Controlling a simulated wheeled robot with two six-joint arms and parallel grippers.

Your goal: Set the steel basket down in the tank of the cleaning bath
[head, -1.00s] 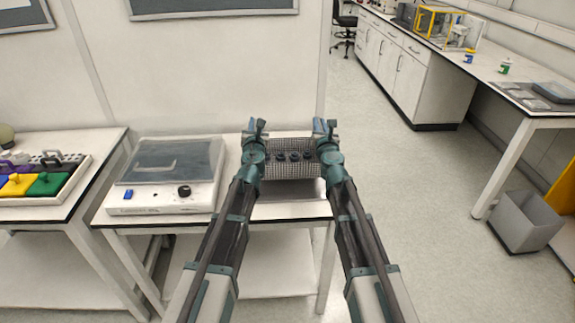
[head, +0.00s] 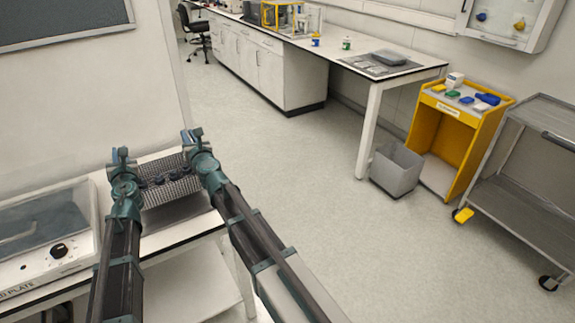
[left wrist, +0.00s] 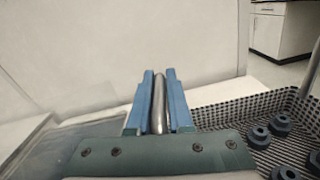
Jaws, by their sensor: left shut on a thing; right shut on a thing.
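The steel basket (head: 172,188) is a grey mesh tray with several dark round pieces inside. I hold it level between my two grippers, above or on the right end of a white table; the gap cannot be told. My left gripper (head: 121,160) is shut at its left end. In the left wrist view its fingers (left wrist: 158,105) are closed on a steel handle bar, with the basket mesh (left wrist: 235,110) to the right. My right gripper (head: 194,142) is shut on the basket's right end. No cleaning bath can be made out in these views.
Open floor (head: 300,170) lies to the right. Beyond it are a long bench (head: 345,58), a grey bin (head: 397,170), a yellow cabinet (head: 428,137) and a grey cart (head: 520,185).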

